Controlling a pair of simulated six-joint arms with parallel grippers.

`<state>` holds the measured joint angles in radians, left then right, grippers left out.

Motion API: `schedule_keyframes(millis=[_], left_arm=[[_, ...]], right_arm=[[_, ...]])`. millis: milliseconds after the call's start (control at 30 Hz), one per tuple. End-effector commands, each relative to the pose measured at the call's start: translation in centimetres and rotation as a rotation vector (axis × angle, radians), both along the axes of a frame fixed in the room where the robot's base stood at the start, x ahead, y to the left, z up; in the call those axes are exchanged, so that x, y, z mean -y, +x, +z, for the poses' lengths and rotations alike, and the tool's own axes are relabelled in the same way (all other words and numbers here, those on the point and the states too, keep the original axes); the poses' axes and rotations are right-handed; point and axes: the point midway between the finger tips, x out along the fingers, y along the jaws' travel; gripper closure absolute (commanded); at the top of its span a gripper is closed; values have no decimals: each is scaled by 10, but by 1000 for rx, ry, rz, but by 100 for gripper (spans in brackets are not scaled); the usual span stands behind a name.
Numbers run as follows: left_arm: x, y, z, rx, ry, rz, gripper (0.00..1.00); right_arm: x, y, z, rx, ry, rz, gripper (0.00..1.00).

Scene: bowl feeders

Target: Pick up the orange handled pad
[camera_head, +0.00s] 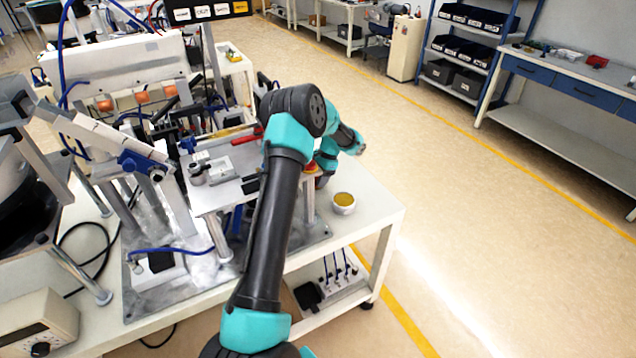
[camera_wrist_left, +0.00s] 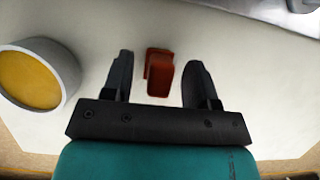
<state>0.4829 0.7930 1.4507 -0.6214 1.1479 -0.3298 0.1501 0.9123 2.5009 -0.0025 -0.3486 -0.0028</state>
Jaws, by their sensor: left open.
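The orange handled pad (camera_wrist_left: 159,72) shows in the left wrist view as a small red-orange block with an upright part, on a pale surface. My left gripper (camera_wrist_left: 158,64) is open, with one dark finger on each side of the pad. Gaps show between the pad and both fingers, so it is not held. In the head view my left arm reaches over the white table, and its links hide most of the gripper. I cannot make out the pad for sure there. My right gripper is not in view.
A small white bowl with yellow contents (camera_head: 343,202) stands near the table's right edge; it is also left of the gripper in the left wrist view (camera_wrist_left: 32,78). Feeder machinery (camera_head: 130,70) crowds the table's left and back. The floor at right is clear.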

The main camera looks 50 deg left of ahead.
Motion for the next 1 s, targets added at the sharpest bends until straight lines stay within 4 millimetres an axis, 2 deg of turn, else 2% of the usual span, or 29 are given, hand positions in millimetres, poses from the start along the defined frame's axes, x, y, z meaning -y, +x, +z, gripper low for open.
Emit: schedule_keyframes(millis=[467,1000], left_arm=[[0,0,-1,1,0,0,47],[0,0,-1,1,0,0,97]], right_arm=[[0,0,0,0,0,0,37],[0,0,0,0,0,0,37]])
